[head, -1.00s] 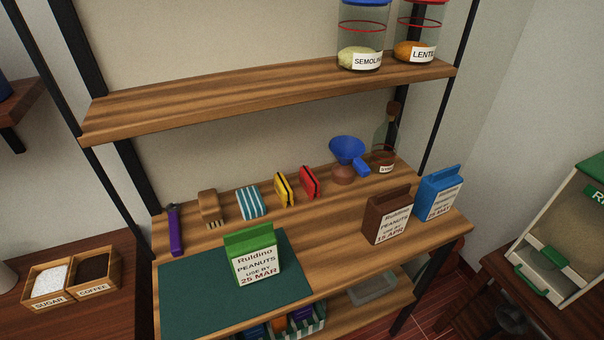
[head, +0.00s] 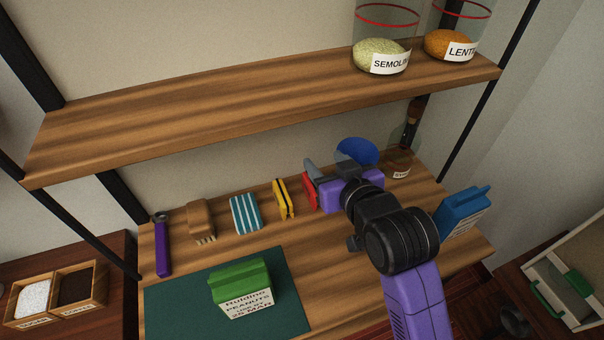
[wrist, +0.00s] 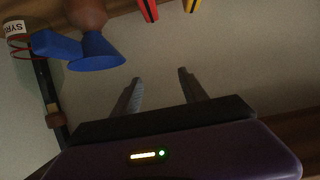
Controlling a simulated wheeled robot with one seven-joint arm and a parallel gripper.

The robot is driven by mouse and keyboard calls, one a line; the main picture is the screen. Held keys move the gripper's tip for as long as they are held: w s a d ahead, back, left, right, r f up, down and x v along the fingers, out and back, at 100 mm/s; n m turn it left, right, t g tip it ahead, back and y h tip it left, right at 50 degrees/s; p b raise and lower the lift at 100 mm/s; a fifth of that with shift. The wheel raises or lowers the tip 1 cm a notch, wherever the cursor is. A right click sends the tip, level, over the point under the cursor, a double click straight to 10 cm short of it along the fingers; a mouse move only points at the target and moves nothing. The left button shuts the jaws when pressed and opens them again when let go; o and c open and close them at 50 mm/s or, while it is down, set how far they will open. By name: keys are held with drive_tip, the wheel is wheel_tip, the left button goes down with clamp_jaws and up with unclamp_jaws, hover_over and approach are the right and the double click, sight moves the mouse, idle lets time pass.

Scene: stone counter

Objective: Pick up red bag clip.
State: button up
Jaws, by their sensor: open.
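The red bag clip (head: 309,189) stands on the wooden shelf, right of a yellow clip; its right part is hidden by my gripper in the head view. In the wrist view, which looks upside down, the red clip (wrist: 148,9) is cut off at the top edge, above the finger tips and apart from them. My gripper (head: 314,172) reaches in from the right, close to the red clip. In the wrist view my gripper (wrist: 160,78) has its two fingers spread with nothing between them.
A blue funnel (head: 358,151) and bottle (head: 400,163) stand behind my gripper. A green-topped bag (head: 241,287) sits on the mat (head: 180,310). An upper shelf (head: 250,110) overhangs.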

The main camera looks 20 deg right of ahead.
sight(313, 189)
drive_tip(key=shift+g, duration=0.8)
drive_tip(key=f, duration=1.1)
drive_tip(key=shift+s+a+f, duration=0.2)
drive_tip(key=shift+f, duration=0.05)
drive_tip(key=shift+x, duration=3.4)
clamp_jaws()
